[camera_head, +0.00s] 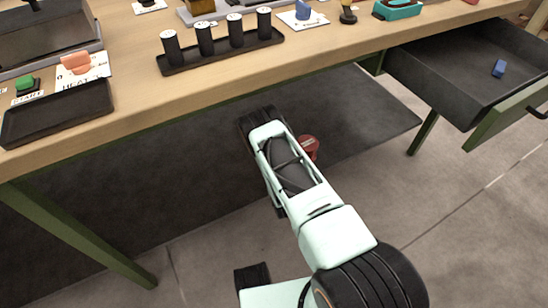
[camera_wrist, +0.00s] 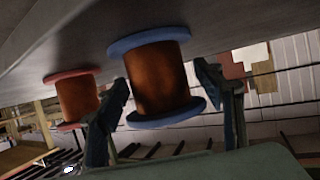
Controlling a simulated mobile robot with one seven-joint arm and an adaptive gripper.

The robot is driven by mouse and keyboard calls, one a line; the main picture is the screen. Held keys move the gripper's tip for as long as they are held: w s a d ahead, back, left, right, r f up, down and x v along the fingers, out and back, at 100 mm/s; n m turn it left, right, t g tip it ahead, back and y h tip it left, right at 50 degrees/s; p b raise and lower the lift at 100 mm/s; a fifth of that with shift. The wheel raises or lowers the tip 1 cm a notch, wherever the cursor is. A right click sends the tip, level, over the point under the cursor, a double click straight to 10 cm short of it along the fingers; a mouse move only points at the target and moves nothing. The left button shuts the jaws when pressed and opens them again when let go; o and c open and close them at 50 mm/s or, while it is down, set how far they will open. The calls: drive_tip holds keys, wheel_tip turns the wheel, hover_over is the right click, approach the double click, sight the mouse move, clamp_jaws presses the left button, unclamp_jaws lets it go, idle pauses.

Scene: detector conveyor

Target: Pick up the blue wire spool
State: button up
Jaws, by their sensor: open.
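The blue wire spool (camera_wrist: 158,75) shows in the wrist view, with blue flanges and copper-brown wire. It appears from the shelf side as an upright spool against the grey shelf surface. My gripper (camera_head: 259,117) is low at the under-table shelf. In the wrist view my gripper (camera_wrist: 162,80) is open, with one finger to each side of the blue spool. I cannot tell whether either finger touches it. In the head view the blue spool is hidden by my gripper and arm.
A red-flanged spool (camera_wrist: 77,97) stands left of the blue one; it also shows beside my arm in the head view (camera_head: 309,147). The dark lower shelf (camera_head: 361,122) is under the wooden table (camera_head: 215,88). An open drawer (camera_head: 440,85) holding a small blue block (camera_head: 498,68) is at right.

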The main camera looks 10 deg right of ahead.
drive_tip(key=shift+c, duration=0.6)
drive_tip(key=c, duration=1.5)
drive_tip(key=shift+w+r, duration=0.1)
clamp_jaws()
drive_tip(key=shift+r, duration=0.15)
